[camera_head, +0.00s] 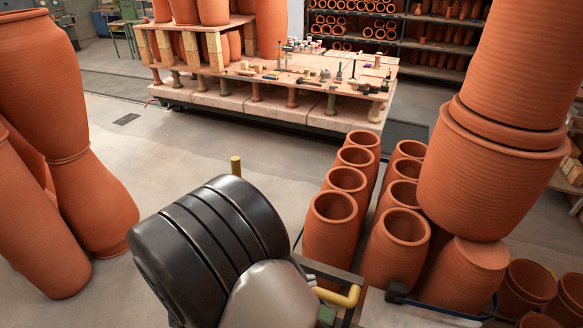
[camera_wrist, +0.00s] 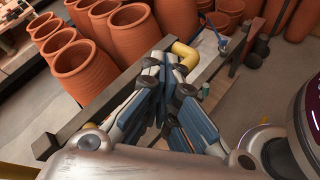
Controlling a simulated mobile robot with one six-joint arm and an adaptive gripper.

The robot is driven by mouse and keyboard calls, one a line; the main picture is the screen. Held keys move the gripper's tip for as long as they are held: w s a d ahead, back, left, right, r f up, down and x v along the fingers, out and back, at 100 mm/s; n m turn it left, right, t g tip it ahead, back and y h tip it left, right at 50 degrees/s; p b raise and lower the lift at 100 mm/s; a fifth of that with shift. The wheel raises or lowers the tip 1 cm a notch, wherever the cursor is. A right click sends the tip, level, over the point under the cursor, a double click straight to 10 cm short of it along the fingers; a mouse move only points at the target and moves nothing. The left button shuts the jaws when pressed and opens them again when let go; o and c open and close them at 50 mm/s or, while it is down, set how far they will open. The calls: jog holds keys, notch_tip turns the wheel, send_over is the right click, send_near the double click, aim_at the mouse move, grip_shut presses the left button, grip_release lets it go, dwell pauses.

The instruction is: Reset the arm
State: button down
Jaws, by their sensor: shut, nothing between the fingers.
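My gripper (camera_wrist: 168,98) shows in the wrist view, its two fingers drawn together with nothing between them. It is above a dark rail and beside a yellow bent tube (camera_wrist: 186,54). In the head view my arm (camera_head: 215,250) fills the lower middle, and my gripper is hidden there. The yellow bent tube (camera_head: 340,296) also shows just right of my arm in that view.
Clay pots (camera_head: 346,180) stand close together in rows right of my arm. Tall stacked pots rise at the far left (camera_head: 85,180) and right (camera_head: 470,150). A low workbench (camera_head: 330,68) with small tools is at the back. Grey floor (camera_head: 190,145) lies open between.

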jog(key=s+d+r+m+g+y, duration=0.5)
jog(key=s+d+r+m, duration=0.35)
jog(key=d+r, duration=0.2)
jog(key=s+d+r+m+t+y, duration=0.1)
jog(key=s+r+m+t+y, duration=0.3)
jog(key=s+r+m+y, duration=0.2)
jog(key=s+r+m, duration=0.1)
jog(key=s+m, duration=0.1)
jog(key=m, duration=0.1)
jog(key=shift+d+y, duration=0.3)
jog(key=shift+y, duration=0.1)
